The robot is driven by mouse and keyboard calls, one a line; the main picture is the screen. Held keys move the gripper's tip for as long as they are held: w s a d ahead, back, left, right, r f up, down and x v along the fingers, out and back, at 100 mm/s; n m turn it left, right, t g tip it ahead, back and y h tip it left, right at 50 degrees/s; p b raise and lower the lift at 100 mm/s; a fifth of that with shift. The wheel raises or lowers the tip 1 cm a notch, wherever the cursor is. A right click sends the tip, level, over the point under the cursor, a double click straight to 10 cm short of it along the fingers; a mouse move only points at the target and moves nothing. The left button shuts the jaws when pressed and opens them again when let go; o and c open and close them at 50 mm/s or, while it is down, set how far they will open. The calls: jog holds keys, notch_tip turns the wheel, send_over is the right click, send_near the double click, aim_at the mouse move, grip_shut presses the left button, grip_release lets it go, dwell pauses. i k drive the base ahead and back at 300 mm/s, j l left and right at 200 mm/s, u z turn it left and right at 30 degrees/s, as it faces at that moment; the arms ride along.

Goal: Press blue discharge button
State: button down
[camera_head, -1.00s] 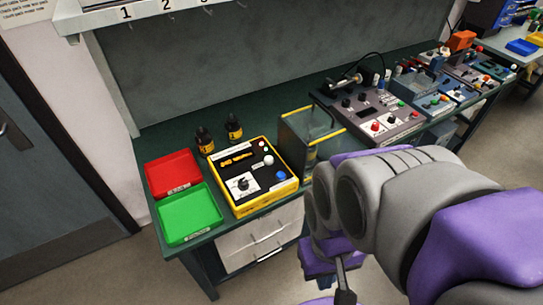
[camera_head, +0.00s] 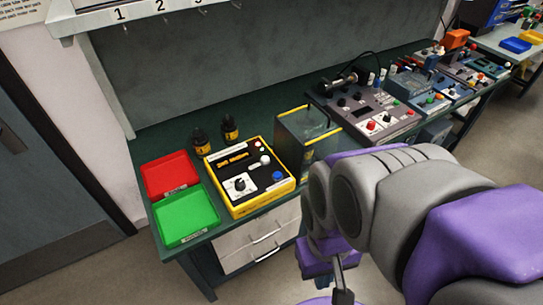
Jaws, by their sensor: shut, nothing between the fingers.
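The blue button (camera_head: 278,176) sits at the right front of the top panel of a yellow-edged box (camera_head: 250,203) on the bench. The black panel also has a white plate with a dark knob (camera_head: 240,185), white knobs (camera_head: 265,160), a small red spot (camera_head: 256,143) and yellow-orange lettering, too small to read surely. The blue button is in plain view, with nothing touching it. My arm fills the lower right. Its end, my gripper (camera_head: 343,296), shows only in part at the bottom edge, below and right of the box, apart from the button. It is shut and empty.
Red (camera_head: 170,176) and green (camera_head: 186,214) trays lie left of the box. Two dark bottles (camera_head: 230,127) stand behind it. A clear-sided case (camera_head: 305,137) stands close at its right, with control panels (camera_head: 372,112) beyond. The floor before the bench is open.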

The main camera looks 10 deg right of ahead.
aim_at(277, 175)
jog(key=z, duration=1.75)
jog(key=k+j, duration=0.3)
jog(key=j, duration=0.15)
jog(key=k+j, duration=0.3)
jog(key=j, duration=0.15)
jog(key=k+j, duration=0.3)
jog(key=j, duration=0.15)
